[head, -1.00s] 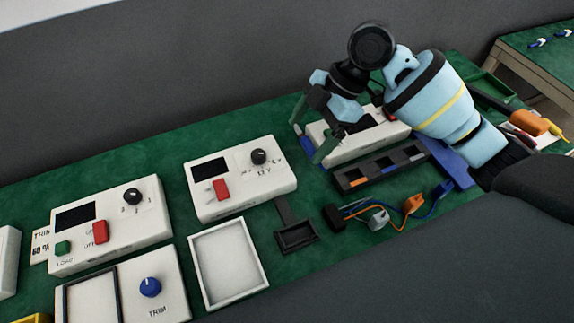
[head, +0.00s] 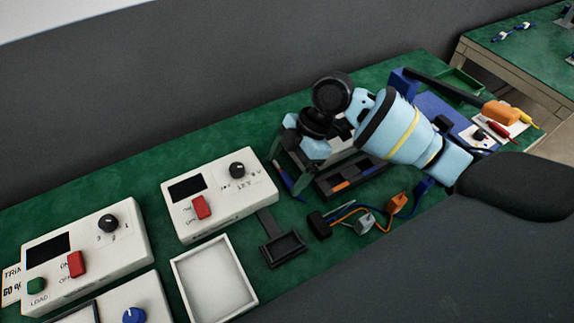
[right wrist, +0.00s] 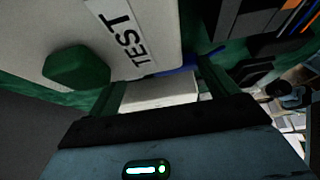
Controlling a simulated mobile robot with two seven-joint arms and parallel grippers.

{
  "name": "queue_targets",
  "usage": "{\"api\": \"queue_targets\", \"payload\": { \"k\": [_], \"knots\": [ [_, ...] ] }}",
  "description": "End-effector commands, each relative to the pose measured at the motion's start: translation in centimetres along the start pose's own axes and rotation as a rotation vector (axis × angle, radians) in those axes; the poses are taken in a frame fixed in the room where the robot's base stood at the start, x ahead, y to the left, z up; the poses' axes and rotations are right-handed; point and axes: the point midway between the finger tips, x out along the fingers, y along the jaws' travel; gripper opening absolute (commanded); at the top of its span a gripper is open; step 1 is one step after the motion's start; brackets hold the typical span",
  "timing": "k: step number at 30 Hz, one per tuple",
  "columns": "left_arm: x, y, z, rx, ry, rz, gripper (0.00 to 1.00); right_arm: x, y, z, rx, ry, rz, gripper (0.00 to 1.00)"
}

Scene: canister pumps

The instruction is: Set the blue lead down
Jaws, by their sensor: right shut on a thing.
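My right gripper (head: 291,179) is shut on the blue lead (head: 286,181). It is low over the green bench, between the white box with the red switch and the black slotted rack. In the right wrist view, blue of the lead (right wrist: 187,64) shows between the green fingers (right wrist: 162,92), beside a white box with a TEST label (right wrist: 128,38). The fingers hide part of the lead. I cannot tell whether the lead touches the bench. My left gripper is not in view.
The white box with the red switch (head: 218,196) stands left of my right gripper. The black slotted rack (head: 325,187) is just right of it. A black holder (head: 284,249), an orange clip (head: 396,203) and a grey clip (head: 363,222) lie in front.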

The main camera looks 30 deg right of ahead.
Motion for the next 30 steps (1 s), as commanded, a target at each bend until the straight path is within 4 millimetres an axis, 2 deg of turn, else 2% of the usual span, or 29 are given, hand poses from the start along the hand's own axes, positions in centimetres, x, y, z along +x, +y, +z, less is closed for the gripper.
{"api": "queue_targets", "payload": {
  "k": [6,7,9,10,17,20,30],
  "knots": [
    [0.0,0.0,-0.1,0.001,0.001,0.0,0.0,0.3,0.0,0.2,0.001,0.0,-0.001,0.64],
    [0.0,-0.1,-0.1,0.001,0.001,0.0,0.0,0.2,0.0,0.1,0.001,0.0,0.0,0.89],
    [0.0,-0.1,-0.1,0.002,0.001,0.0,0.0,0.2,0.0,0.1,0.001,0.0,0.0,0.98],
    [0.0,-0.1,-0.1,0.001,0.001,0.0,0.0,0.2,0.0,0.1,0.001,0.0,0.0,1.0],
    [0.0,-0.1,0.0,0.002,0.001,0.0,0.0,0.1,0.0,0.1,0.0,0.0,0.0,1.0],
    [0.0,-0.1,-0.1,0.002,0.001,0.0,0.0,-0.6,0.0,0.0,0.0,0.0,0.002,1.0],
    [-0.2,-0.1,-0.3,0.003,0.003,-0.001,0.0,-5.7,0.1,0.0,0.0,-0.001,0.002,1.0]
  ]
}}
